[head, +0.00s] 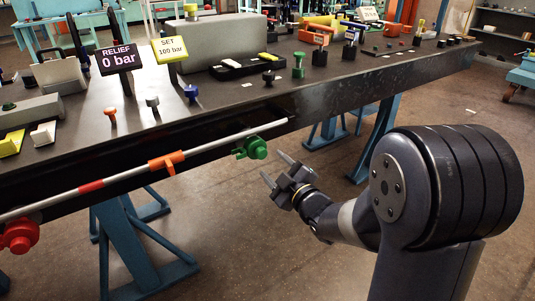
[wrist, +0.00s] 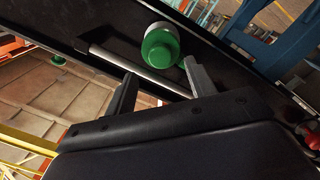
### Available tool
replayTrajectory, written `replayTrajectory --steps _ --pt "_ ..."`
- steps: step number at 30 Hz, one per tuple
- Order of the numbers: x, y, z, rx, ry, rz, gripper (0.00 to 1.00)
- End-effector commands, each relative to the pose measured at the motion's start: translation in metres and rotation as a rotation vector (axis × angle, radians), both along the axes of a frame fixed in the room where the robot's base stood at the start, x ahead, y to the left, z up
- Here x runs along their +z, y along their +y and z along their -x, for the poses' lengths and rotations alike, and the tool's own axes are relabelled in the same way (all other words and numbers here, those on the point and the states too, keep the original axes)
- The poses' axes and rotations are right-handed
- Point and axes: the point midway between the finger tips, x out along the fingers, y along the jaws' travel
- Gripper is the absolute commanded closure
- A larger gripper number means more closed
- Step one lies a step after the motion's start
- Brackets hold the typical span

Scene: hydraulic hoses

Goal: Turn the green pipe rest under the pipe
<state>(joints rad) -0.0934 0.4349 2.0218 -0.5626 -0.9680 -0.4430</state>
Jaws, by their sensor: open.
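The green pipe rest (head: 251,148) sits on the front face of the bench, near the right end of the grey pipe (head: 125,176). In the wrist view the green rest (wrist: 160,48) shows its round end just beyond the fingertips, with the pipe (wrist: 135,68) running slantwise by it. My gripper (head: 273,167) is open and empty, just right of the green rest and apart from it in the head view. In the wrist view my gripper (wrist: 160,72) has its two fingers spread, and the rest lies ahead between them. I cannot tell the exact gap.
An orange clamp (head: 166,160) and a red knob (head: 20,236) sit farther left along the pipe. The bench top (head: 215,115) holds small coloured knobs, a RELIEF sign (head: 118,56) reading 0 bar and a SET sign (head: 169,48) reading 100 bar. Blue legs (head: 125,250) stand below.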

Motion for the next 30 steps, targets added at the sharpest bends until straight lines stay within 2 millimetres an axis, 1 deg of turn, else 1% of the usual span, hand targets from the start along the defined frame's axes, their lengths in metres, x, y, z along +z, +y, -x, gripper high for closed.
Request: replayTrajectory --steps 9,15,21,29,30 --pt "-0.001 0.030 -0.049 0.000 0.001 -0.002 0.48" --pt "0.000 0.044 -0.073 -0.001 0.001 0.000 0.48" --pt "0.000 0.051 -0.082 -0.001 0.002 -0.001 0.48" --pt "0.000 0.051 -0.083 -0.002 0.003 -0.001 0.48" --pt "0.000 0.051 -0.083 -0.002 0.003 -0.001 0.49"
